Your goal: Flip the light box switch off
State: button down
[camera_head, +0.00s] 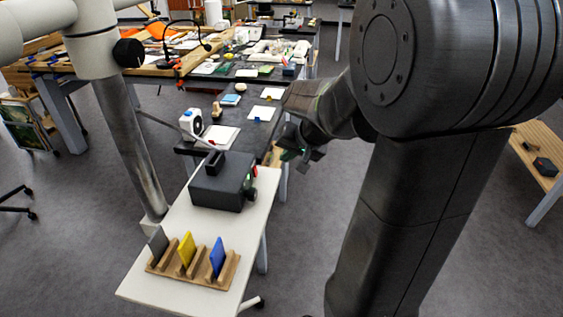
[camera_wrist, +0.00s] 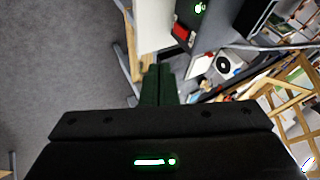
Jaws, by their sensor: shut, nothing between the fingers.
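The light box (camera_head: 215,190) is a dark grey box on the white table (camera_head: 262,215) in the head view. A red switch (camera_head: 256,171) and a dark round knob (camera_head: 250,194) show on its right side. In the wrist view, part of the light box (camera_wrist: 188,13) is at the top, with the red switch (camera_wrist: 180,33) and a glowing green mark (camera_wrist: 200,8). My gripper (camera_head: 296,153) is to the right of the box, apart from it. In the wrist view, my gripper (camera_wrist: 158,72) is shut and empty, its fingertips below and left of the switch.
A wooden rack (camera_head: 212,279) with grey, yellow (camera_head: 186,250) and blue (camera_head: 217,257) plates stands at the table's front. A long dark bench (camera_head: 232,110) with papers and small items lies behind. A metal post (camera_head: 137,150) stands left.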

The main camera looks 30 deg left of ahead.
jog(key=shift+v, duration=0.95)
jog(key=shift+s+d+f+h, duration=0.15)
jog(key=shift+f+h, duration=0.15)
jog(key=shift+f, duration=0.35)
